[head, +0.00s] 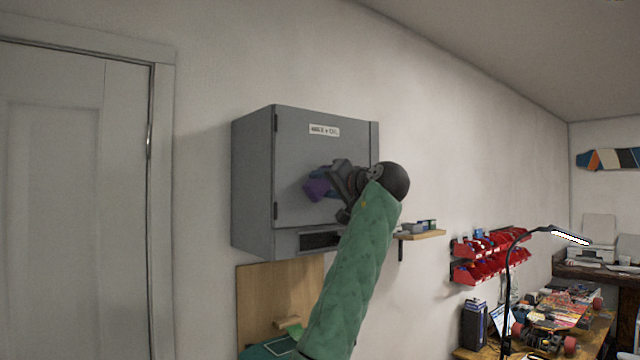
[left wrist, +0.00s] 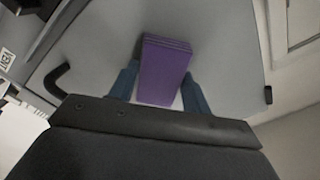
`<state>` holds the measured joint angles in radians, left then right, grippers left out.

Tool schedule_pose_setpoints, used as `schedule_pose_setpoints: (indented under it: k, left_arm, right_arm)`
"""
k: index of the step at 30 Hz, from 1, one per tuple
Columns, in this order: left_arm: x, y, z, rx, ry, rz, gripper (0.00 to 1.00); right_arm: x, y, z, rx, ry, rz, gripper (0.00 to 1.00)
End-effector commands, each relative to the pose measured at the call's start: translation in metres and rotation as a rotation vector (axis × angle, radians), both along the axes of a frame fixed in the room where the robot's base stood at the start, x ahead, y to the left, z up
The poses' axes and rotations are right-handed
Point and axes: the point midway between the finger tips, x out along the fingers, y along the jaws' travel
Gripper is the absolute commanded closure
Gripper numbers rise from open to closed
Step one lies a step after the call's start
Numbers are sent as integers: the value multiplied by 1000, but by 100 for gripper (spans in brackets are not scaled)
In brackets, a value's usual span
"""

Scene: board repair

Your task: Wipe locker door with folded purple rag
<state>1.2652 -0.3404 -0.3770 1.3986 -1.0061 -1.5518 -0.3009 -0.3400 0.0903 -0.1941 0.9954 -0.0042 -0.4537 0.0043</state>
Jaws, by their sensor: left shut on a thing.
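The grey locker (head: 252,190) hangs on the wall, and its door (head: 300,150) is shut, with a label near the top. My left gripper (head: 325,188) is in front of the middle of the door. It is shut on the folded purple rag (head: 316,189). In the left wrist view the rag (left wrist: 163,72) sits between the two blue fingers (left wrist: 160,88), with the grey door (left wrist: 225,50) right behind it. I cannot tell whether the rag touches the door. My right gripper is not in view.
A small wall shelf (head: 422,235) is right of the locker. Red bins (head: 480,268) hang farther right, above a cluttered workbench (head: 590,338) with a black lamp (head: 508,290). A wooden panel (head: 255,300) is below the locker. A white door (head: 75,200) is at left.

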Motion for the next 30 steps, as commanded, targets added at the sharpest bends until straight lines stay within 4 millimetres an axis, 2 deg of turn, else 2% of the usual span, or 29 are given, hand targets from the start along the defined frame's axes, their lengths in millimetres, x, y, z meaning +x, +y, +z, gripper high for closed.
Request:
schedule_pose_setpoints:
  k: [8,21,30]
  left_arm:
    - [1,3,-1,0,0,0,70]
    - [-17,27,-2,-2,-1,1,70]
    - [-23,34,-1,0,1,1,70]
  right_arm:
    - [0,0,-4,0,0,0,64]
    - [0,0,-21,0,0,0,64]
    - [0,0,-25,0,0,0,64]
